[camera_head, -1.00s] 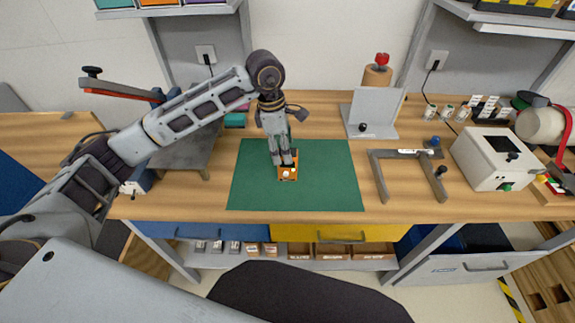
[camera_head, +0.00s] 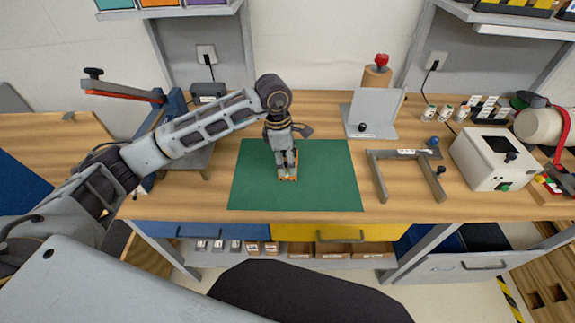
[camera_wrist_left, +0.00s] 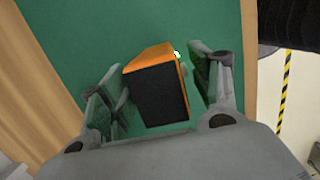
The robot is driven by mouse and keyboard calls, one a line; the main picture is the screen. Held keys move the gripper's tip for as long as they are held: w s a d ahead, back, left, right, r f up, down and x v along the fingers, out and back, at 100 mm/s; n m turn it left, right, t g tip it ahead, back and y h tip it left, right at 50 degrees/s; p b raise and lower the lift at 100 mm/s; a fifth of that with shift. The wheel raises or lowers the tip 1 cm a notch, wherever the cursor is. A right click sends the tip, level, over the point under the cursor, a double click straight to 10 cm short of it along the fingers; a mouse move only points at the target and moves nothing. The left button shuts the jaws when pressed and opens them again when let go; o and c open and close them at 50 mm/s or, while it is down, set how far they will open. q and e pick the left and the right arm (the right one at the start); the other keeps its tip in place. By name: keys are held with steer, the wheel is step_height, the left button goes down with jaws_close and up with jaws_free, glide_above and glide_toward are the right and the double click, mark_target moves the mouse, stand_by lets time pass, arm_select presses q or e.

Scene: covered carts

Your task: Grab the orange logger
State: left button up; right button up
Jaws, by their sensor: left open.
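The orange logger (camera_wrist_left: 158,88) lies on the green mat (camera_head: 325,180). In the left wrist view it shows an orange body with a large black face and a small pale green spot at one edge. My left gripper (camera_wrist_left: 155,85) is open, with one finger on each side of the logger and a gap of green mat visible on both sides. In the head view the left gripper (camera_head: 288,172) points down over the logger and hides most of it; only a little orange (camera_head: 288,179) shows at the fingertips. My right gripper is out of view.
A white box device (camera_head: 492,160) stands at the right. The mat around the logger is clear.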

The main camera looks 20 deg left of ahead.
arm_select(q)
steer(key=shift+c, duration=0.3)
steer(key=c, duration=1.2)
steer(key=shift+o, duration=0.2)
steer(key=shift+r, duration=0.15)
steer(key=shift+r+b, duration=0.45)
steer(key=shift+r, duration=4.45)
